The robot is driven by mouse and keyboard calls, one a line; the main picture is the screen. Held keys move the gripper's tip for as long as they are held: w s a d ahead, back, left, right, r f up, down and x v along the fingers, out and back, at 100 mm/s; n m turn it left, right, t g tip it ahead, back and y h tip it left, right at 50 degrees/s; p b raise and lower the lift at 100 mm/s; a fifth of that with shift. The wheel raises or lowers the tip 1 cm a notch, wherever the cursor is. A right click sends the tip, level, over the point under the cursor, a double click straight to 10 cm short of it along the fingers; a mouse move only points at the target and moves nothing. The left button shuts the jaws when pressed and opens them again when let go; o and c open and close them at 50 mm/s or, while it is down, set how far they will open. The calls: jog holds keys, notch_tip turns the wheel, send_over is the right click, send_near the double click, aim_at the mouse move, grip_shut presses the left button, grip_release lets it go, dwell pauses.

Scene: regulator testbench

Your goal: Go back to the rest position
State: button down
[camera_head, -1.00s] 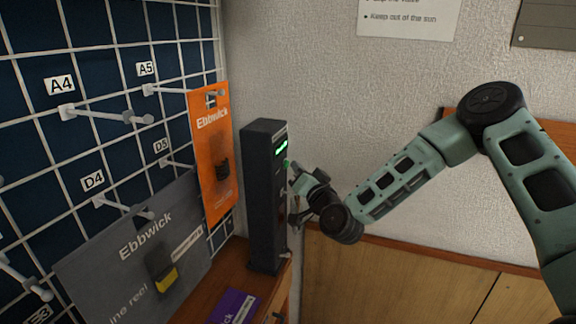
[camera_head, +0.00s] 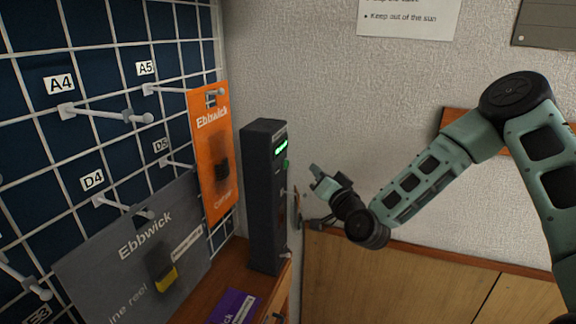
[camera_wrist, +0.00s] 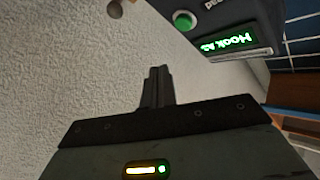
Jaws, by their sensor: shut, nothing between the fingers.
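My gripper (camera_head: 316,173) is in front of the pale wall, to the right of the dark upright testbench box (camera_head: 263,205) and apart from it. In the wrist view its fingers (camera_wrist: 155,88) are closed together with nothing between them. The box shows a lit green display (camera_head: 280,148) and a green button (camera_head: 285,164). In the wrist view the green button (camera_wrist: 184,20) and the display (camera_wrist: 228,43), which seems to read "Hook A2", lie beyond the fingers at upper right.
A wire grid (camera_head: 98,30) with white hooks stands at left. It holds an orange Ebbwick package (camera_head: 211,135) and a grey one (camera_head: 115,262). A purple package (camera_head: 233,306) lies on the wooden shelf (camera_head: 195,298). Wooden panels (camera_head: 390,280) line the lower wall.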

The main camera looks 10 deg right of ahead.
jog(key=shift+s+d, duration=0.15)
jog(key=shift+d, duration=0.1)
jog(key=s+a+f+n+g+y, duration=0.2)
jog(key=s+a+n+g, duration=0.35)
jog(key=a, duration=0.25)
jog(key=s+a+f+n+g+y, duration=0.2)
jog(key=s+a+n+g, duration=0.3)
jog(key=a, duration=0.3)
jog(key=s+d+r+n+g+h, duration=0.1)
jog(key=s+d+g+h, duration=0.1)
jog(key=s, duration=0.7)
jog(key=s+d+r+g+h, duration=0.1)
jog(key=s+g, duration=0.3)
jog(key=s, duration=0.6)
jog(key=s+d+r+n+g+h, duration=0.1)
jog(key=s+d+r+g+h, duration=0.1)
jog(key=s, duration=0.8)
jog(key=shift+d+r+n+g+h, duration=0.4)
jog(key=shift+r+h, duration=0.3)
jog(key=shift+h, duration=0.2)
